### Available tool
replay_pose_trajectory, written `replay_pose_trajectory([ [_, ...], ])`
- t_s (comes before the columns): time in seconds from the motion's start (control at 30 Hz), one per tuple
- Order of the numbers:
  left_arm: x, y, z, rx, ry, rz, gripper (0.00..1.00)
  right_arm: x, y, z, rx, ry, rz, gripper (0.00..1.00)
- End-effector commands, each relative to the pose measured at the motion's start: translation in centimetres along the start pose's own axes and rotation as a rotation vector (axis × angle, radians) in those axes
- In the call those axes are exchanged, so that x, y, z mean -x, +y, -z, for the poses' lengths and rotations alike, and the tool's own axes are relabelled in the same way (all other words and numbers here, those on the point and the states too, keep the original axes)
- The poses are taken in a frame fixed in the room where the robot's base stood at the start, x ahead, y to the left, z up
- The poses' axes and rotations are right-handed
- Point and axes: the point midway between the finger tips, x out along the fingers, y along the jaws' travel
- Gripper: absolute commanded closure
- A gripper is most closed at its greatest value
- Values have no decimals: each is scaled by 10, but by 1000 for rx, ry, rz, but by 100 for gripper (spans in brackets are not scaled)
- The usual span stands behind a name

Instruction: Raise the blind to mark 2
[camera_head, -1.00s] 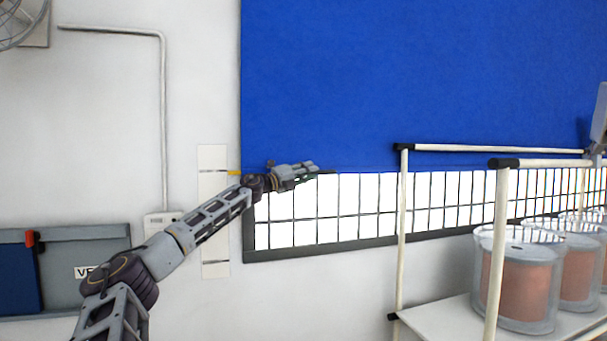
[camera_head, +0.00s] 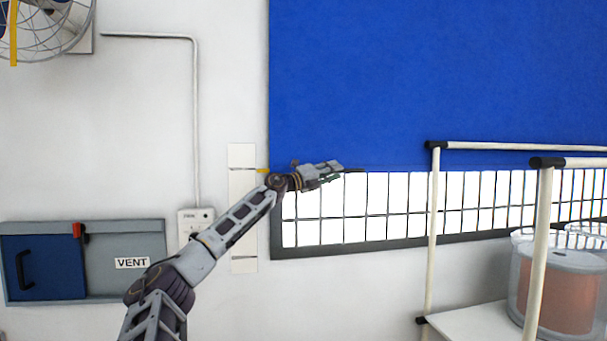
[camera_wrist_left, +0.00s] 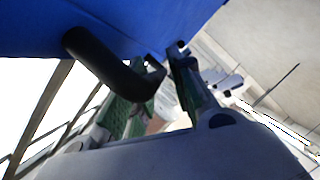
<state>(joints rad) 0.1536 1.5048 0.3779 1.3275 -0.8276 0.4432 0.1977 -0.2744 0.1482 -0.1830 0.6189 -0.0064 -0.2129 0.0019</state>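The blue blind (camera_head: 430,80) covers the upper window; its bottom edge is level, with lit grid panes showing below. A white strip (camera_head: 242,215) left of the window has dark lines near its upper part and its bottom; no numbers are readable. A small yellow pointer (camera_head: 262,171) at the blind's lower left corner is about level with the upper line. My left gripper (camera_head: 340,169) is at the blind's bottom edge. In the left wrist view, its green-lined fingers (camera_wrist_left: 160,90) stand apart beside the black handle (camera_wrist_left: 105,65) under the blind. My right gripper is out of view.
A white-post rack (camera_head: 434,230) with a shelf and copper-coloured spools in clear drums (camera_head: 560,300) stands at right. A vent panel (camera_head: 140,240) with a blue slide, a wall box with conduit (camera_head: 195,218) and a caged fan (camera_head: 50,25) are at left.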

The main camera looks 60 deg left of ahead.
Motion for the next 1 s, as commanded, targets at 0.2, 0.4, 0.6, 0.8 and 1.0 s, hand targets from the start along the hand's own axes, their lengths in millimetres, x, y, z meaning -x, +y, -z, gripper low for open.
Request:
replay_pose_trajectory([
  [0.2,6,-3,0,0,2,7,77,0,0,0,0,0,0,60],
  [0.4,11,-4,-1,1,1,5,77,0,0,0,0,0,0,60],
  [0.6,17,-4,-3,1,-4,3,77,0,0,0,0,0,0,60],
  [0.8,25,-5,-4,2,-4,0,77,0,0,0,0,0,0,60],
  [1.0,35,-8,-5,1,-5,2,77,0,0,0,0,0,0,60],
])
